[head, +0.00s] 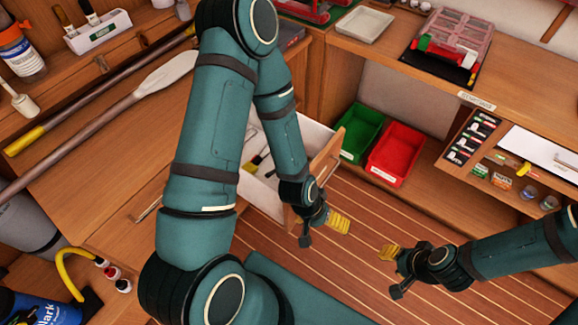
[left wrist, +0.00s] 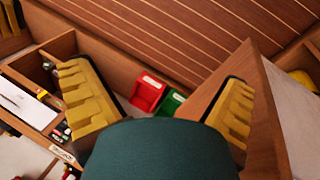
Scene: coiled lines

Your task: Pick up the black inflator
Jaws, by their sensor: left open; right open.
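I cannot pick out a black inflator for certain in either view. A small black and yellow item (head: 259,158) lies inside the open drawer (head: 326,158), partly hidden by my left arm, and I cannot tell what it is. My left gripper (head: 322,228) is open and empty just outside the drawer's front. Its yellow finger pads stand wide apart in the left wrist view (left wrist: 160,100), the right one beside a wooden panel. My right gripper (head: 392,270) is open and empty over the striped floor, to the right of the left one.
A green bin (head: 362,132) and a red bin (head: 396,153) stand right of the drawer. A shelf with small boxes and jars (head: 502,182) is at the right. A paddle (head: 165,75) lies on the left bench. The striped floor (head: 350,265) is clear.

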